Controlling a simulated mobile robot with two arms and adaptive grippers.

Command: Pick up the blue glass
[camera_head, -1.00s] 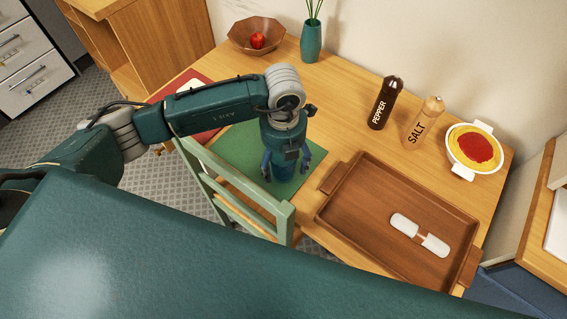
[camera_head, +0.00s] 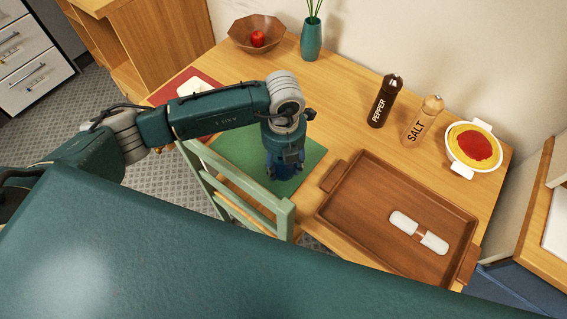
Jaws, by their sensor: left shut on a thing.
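The blue glass (camera_head: 284,172) stands on the green placemat (camera_head: 236,143), mostly hidden under my left gripper. My left gripper (camera_head: 284,166) points down over it, with its fingers shut on the glass. Only a little blue shows between and below the fingers. I cannot tell whether the glass is lifted off the mat. My right gripper is not in view.
A green chair (camera_head: 283,217) stands close in front of the mat. A wooden tray (camera_head: 350,215) lies to the right. Pepper (camera_head: 384,102) and salt (camera_head: 422,121) mills, a pasta dish (camera_head: 474,147), a vase (camera_head: 311,40) and a fruit bowl (camera_head: 240,33) stand farther back.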

